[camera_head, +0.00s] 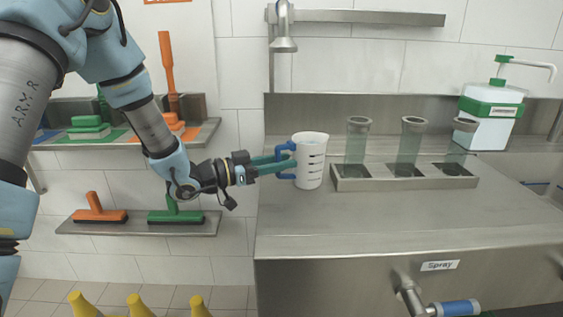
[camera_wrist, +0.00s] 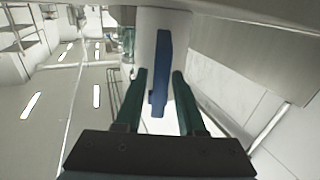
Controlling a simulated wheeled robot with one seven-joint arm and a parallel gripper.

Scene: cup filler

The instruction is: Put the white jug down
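The white jug (camera_head: 312,163) has dark measuring marks and a blue handle (camera_head: 286,148) on its left side. It is upright and appears to stand on the steel counter (camera_head: 380,215), left of the tube holder. My gripper (camera_head: 284,163) reaches in from the left, level, at the handle. In the wrist view the handle (camera_wrist: 158,85) lies between the two green fingers (camera_wrist: 158,92), with a visible gap on each side. The fingers are open around the handle. The jug's white body (camera_wrist: 160,22) shows beyond it.
A steel holder (camera_head: 405,183) with several clear tubes stands right of the jug. A white bottle with a green pump (camera_head: 490,120) is at the back right. A tap (camera_head: 284,44) hangs above the back edge. The counter's front is clear.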

